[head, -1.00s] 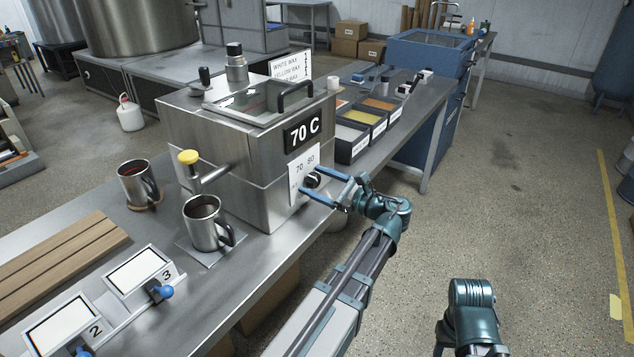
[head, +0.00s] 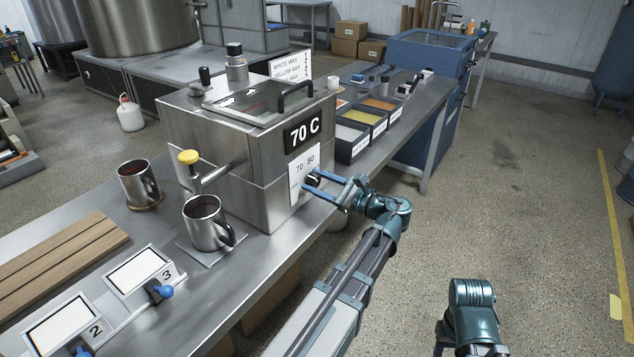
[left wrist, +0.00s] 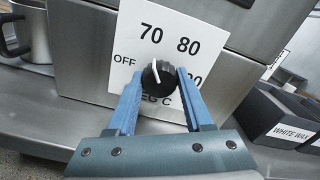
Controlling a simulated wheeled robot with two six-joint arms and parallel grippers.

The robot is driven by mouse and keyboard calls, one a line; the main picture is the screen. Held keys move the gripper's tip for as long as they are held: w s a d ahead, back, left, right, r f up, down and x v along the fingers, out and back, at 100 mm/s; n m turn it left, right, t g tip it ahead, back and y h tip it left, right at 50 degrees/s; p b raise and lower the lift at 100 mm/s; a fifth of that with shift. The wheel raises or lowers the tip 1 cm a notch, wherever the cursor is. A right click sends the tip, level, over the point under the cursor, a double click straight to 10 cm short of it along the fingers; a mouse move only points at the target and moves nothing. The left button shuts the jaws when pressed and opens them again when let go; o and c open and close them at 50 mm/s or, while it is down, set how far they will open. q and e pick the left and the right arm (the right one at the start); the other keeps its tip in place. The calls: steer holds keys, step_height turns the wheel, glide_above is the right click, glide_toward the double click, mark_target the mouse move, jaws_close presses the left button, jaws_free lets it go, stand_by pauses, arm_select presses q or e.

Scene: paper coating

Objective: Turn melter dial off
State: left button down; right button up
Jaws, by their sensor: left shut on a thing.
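The melter (head: 235,145) is a steel box on the bench, with a display reading 70 C (head: 302,132). Its black dial (left wrist: 157,76) sits on a white label plate (left wrist: 180,35) marked OFF, 70, 80 and a partly hidden 90. The dial's white pointer points up and slightly left, toward 70. In the head view the dial (head: 312,180) is partly covered by my fingers. My left gripper (left wrist: 158,84) is shut on the dial, one finger on each side; it also shows in the head view (head: 314,183). My right gripper's fingers are out of the picture.
A yellow-knobbed valve (head: 189,157) juts from the melter above a steel mug (head: 207,226); another mug (head: 138,184) stands to its left. Dark wax bins (head: 350,142) stand right of the melter. The floor right of the bench is clear.

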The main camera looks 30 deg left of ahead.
arm_select(q)
steer(key=n, duration=1)
steer(key=shift+n, duration=0.4)
stand_by(0.4)
steer(key=shift+c, duration=1.5)
jaws_free()
steer(key=s+d, duration=0.1)
steer(key=d, duration=1.3)
steer(key=shift+a, duration=0.1)
